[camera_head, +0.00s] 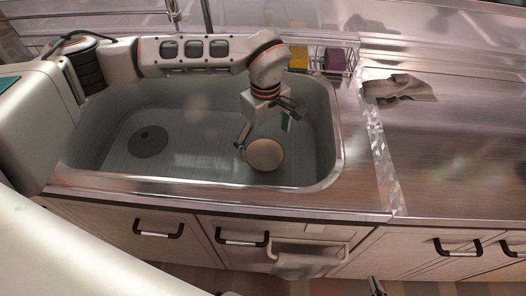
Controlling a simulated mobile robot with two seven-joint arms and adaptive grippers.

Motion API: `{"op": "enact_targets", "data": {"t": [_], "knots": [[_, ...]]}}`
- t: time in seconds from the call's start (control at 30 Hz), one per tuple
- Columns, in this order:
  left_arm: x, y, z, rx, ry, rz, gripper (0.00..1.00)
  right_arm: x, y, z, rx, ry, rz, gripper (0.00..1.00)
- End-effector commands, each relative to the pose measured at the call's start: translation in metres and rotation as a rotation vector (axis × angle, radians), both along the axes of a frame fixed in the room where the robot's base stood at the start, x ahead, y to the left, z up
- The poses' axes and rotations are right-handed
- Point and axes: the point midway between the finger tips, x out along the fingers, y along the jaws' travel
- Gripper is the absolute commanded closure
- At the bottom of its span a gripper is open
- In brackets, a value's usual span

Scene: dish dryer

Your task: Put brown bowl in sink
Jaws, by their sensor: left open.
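The brown bowl (265,154), round and light brown, is inside the sink (190,158), toward the right of its basin. My left gripper (264,134) is over the sink, just above the bowl. Its fingers are spread apart, one at the bowl's left edge and one above its right side. The bowl is not clamped between them; whether a finger touches it is hard to tell. A small dark tip at the bottom edge may be part of my right gripper; its jaws cannot be made out.
A wire rack with a yellow sponge (298,57) and a dark red sponge (335,60) stands behind the sink. A grey cloth (399,87) lies on the steel counter (460,130) at the right, which is otherwise clear. Cabinet doors with dark handles are below.

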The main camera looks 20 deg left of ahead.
Motion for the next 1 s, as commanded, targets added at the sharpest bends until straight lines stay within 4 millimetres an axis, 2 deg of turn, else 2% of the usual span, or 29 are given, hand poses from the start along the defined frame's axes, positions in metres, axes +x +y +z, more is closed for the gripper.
{"op": "enact_targets", "data": {"t": [0.03, 0.1, 0.3, 0.9, 1.0], "knots": [[0.002, 0.0, 0.016, 0.001, -0.009, 0.0, 0.05, -0.001, -0.002, 0.001, -0.003, 0.002, -0.002, 1.0], [0.001, 0.0, 0.027, 0.001, -0.006, 0.0, 0.05, -0.003, -0.003, 0.0, -0.006, 0.007, -0.006, 1.0], [0.0, 0.0, 0.046, 0.001, 0.0, 0.001, 0.05, -0.003, -0.006, -0.003, -0.008, 0.014, -0.014, 1.0], [-0.001, 0.0, 0.049, 0.001, 0.003, 0.001, 0.05, -0.003, -0.002, -0.002, -0.001, 0.013, -0.015, 1.0], [0.001, 0.0, 0.062, 0.0, -0.012, 0.001, 0.05, 0.001, -0.002, 0.007, -0.001, -0.001, -0.013, 1.0]]}}
